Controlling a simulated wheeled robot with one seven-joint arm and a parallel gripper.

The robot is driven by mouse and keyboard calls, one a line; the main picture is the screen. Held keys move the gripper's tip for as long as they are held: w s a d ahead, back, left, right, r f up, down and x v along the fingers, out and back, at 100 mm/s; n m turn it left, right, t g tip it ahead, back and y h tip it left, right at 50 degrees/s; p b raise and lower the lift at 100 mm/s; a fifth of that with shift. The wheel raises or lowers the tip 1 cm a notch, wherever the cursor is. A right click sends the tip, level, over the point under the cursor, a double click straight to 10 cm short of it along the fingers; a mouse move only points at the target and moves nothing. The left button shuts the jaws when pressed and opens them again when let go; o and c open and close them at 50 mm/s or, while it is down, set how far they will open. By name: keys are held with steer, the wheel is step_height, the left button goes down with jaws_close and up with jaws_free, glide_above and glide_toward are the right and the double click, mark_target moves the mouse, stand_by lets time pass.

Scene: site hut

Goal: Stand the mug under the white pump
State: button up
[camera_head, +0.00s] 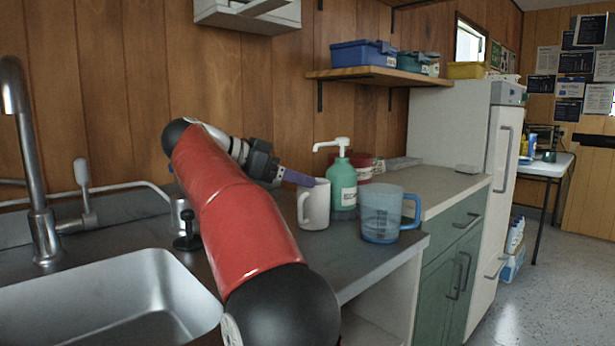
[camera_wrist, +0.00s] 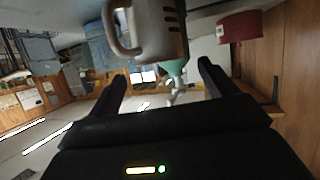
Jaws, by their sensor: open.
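A pale mug (camera_head: 318,208) stands upright on the counter, its handle toward the left. Just behind it is a green bottle (camera_head: 342,180) with a white pump (camera_head: 338,146). The pump's spout points left and appears above the mug in the picture; I cannot tell whether it is directly over it.
A clear blue measuring jug (camera_head: 381,214) stands close to the right of the mug, near the counter's front edge. A red container (camera_head: 364,166) is behind the bottle. A sink (camera_head: 120,295) and tap (camera_head: 40,200) are at left. The counter (camera_head: 450,182) farther right is mostly clear.

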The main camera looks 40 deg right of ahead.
steer(key=p+v, duration=0.1)
steer(key=v, duration=0.5)
stand_by(0.4)
